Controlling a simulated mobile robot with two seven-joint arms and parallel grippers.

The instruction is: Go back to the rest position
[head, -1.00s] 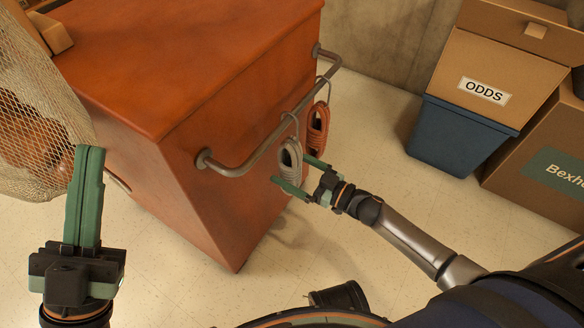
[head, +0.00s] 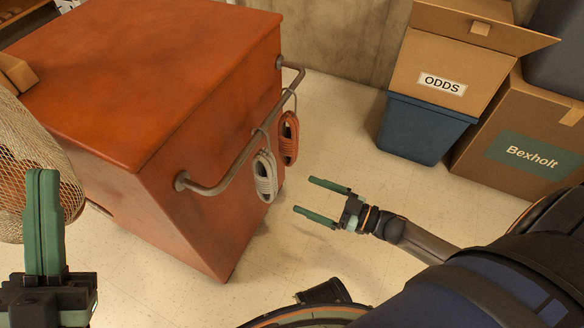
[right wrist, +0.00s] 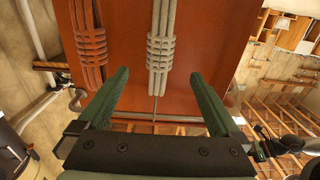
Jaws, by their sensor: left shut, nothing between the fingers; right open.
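My right gripper (head: 322,200) is open and empty, to the right of the orange-brown cabinet and clear of it. In the right wrist view the fingers of this gripper (right wrist: 160,95) are spread wide with nothing between them. A grey cord bundle (head: 264,176) and an orange cord bundle (head: 288,138) hang from hooks on the cabinet's rail. The grey bundle (right wrist: 162,50) and orange bundle (right wrist: 90,50) also show in the right wrist view, beyond the fingers. My left gripper (head: 43,172) is shut and empty at the lower left, in front of a mesh basket.
The cabinet (head: 150,70) with its metal rail (head: 222,185) fills the upper left. The mesh basket (head: 30,150) is at the left edge. A box marked ODDS (head: 450,60) sits on a blue bin (head: 420,130), beside a Bexholt box (head: 530,150). Floor between is clear.

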